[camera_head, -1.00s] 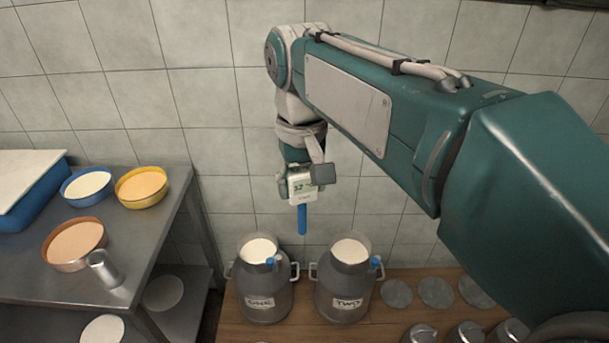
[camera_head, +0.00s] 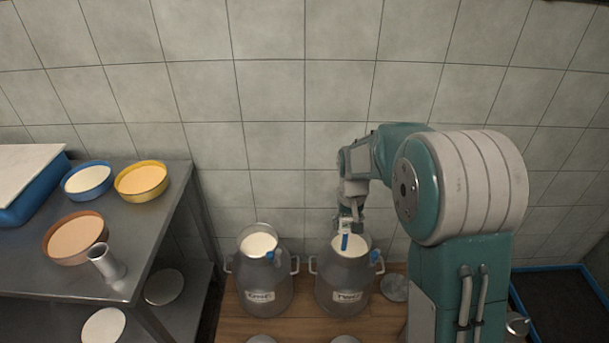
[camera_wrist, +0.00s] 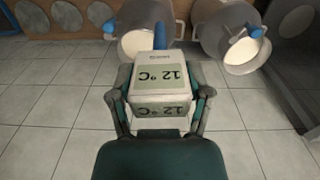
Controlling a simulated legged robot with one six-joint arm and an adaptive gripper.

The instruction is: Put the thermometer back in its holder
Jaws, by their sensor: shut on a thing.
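My gripper (camera_head: 348,212) is shut on the thermometer, with a finger on each side of its body in the wrist view (camera_wrist: 160,98). The thermometer (camera_wrist: 163,76) is a white box reading 12 °C, with a blue probe (camera_wrist: 160,36). In the head view the probe (camera_head: 345,241) points down at the open mouth of the can labelled TWO (camera_head: 343,280); I cannot tell whether it touches the milk. A blue fitting (camera_head: 374,257) sits on that can's right rim, and another (camera_head: 270,255) on the can labelled ONE (camera_head: 262,288). I cannot tell which is the thermometer's holder.
Both cans stand on a wooden platform (camera_head: 235,327) by the tiled wall. Flat round lids (camera_head: 394,288) lie to the right. A steel table (camera_head: 150,225) at left holds bowls and a metal cup (camera_head: 106,262). A blue-edged tray (camera_head: 555,300) is at far right.

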